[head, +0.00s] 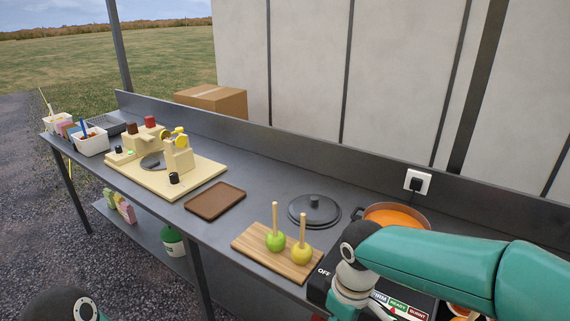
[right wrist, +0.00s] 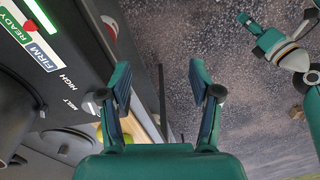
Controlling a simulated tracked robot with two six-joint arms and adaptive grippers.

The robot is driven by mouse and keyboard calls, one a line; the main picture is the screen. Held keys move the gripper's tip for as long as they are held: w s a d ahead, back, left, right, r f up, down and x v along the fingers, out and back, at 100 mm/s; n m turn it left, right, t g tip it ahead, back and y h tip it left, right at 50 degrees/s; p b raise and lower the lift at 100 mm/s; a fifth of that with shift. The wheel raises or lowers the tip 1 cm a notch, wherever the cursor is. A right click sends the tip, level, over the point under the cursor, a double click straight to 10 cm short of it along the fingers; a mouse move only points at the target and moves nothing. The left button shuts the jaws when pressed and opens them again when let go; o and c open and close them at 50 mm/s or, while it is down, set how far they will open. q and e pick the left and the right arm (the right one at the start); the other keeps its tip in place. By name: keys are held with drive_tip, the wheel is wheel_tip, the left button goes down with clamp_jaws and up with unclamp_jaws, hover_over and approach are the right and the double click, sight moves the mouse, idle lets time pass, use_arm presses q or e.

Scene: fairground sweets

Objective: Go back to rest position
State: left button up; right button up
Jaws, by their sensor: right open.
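My right arm reaches in from the right in the head view, over the cooker's front; its gripper is hidden there. In the right wrist view my right gripper (right wrist: 163,90) is open, its two fingers apart with nothing between them. It is beside the cooker's front panel (right wrist: 60,70), with gravel ground showing beyond. Only a dark joint of my left arm shows at the lower left of the head view. A teal arm end, apparently my left gripper (right wrist: 252,36), shows small at the upper right of the right wrist view; its jaws are unclear.
A wooden board (head: 248,243) holds a green apple (head: 276,241) and a yellow apple (head: 301,254) on sticks. Behind are a dark lid (head: 314,208) and a pot (head: 415,212). A brown tray (head: 215,200), cream machine (head: 185,187) and white tubs (head: 91,143) stand farther left.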

drive_tip(key=s+f+m+y, duration=0.1)
drive_tip(key=s+f+m, duration=0.2)
drive_tip(key=f, duration=0.7)
drive_tip(key=s+d+f+m+y, duration=0.1)
drive_tip(key=s+f+m, duration=0.3)
drive_tip(key=f, duration=0.6)
drive_tip(key=s+f+m+y, duration=0.1)
drive_tip(key=s+f+m, duration=0.2)
drive_tip(key=s+f, duration=0.4)
wheel_tip(320, 180, down, 3)
drive_tip(key=shift+s+d+f+m, duration=0.1)
drive_tip(key=shift+s+d+m, duration=0.15)
drive_tip(key=shift+d+m, duration=0.15)
